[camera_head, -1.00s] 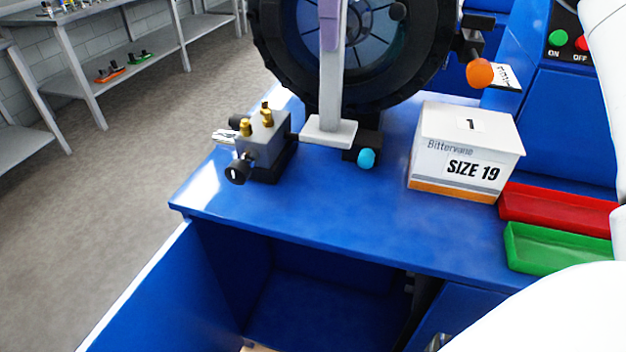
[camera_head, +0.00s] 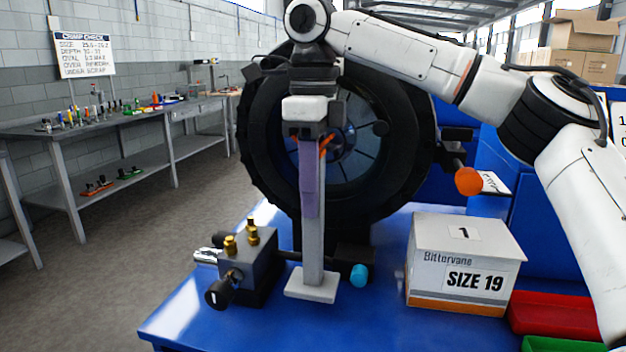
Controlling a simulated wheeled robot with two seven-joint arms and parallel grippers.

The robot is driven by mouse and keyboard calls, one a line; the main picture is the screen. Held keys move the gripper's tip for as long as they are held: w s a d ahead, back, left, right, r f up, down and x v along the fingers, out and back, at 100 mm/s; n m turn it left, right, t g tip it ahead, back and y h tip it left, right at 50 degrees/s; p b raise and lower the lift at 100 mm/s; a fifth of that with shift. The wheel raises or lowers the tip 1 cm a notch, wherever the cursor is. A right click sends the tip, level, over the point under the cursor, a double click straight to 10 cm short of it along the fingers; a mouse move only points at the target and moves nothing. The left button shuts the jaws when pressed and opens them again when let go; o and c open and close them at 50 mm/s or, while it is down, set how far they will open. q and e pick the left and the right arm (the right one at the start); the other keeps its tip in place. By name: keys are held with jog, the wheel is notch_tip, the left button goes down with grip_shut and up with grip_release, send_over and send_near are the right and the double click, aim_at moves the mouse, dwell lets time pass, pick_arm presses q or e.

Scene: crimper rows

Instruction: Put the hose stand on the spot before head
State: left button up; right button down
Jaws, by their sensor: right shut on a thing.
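The hose stand (camera_head: 312,235) is a pale grey upright post with a flat foot and a purple strip on its upper part. It stands upright in front of the head (camera_head: 262,165), a large black ring with a blue inside. My right gripper (camera_head: 308,132) is shut on the top of the stand. The foot is at the blue bench top (camera_head: 380,320), between the grey valve block and the blue knob. I cannot tell whether it touches the bench. The spot is not visible as a mark. My left gripper is not in view.
The grey block with brass fittings (camera_head: 250,265) is close left of the foot, and the blue knob (camera_head: 359,276) close right. A SIZE 19 box (camera_head: 460,262), a red tray (camera_head: 555,316) and a green tray (camera_head: 560,345) are farther right. An orange knob (camera_head: 468,181) sticks out beside the head.

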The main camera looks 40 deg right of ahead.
notch_tip(320, 180, down, 3)
jog(key=shift+f+b, duration=0.1)
jog(key=shift+b, duration=0.2)
jog(key=shift+f, duration=0.2)
jog(key=c, duration=1.5)
grip_release()
jog(key=shift+s+f, duration=0.1)
jog(key=shift+f, duration=0.05)
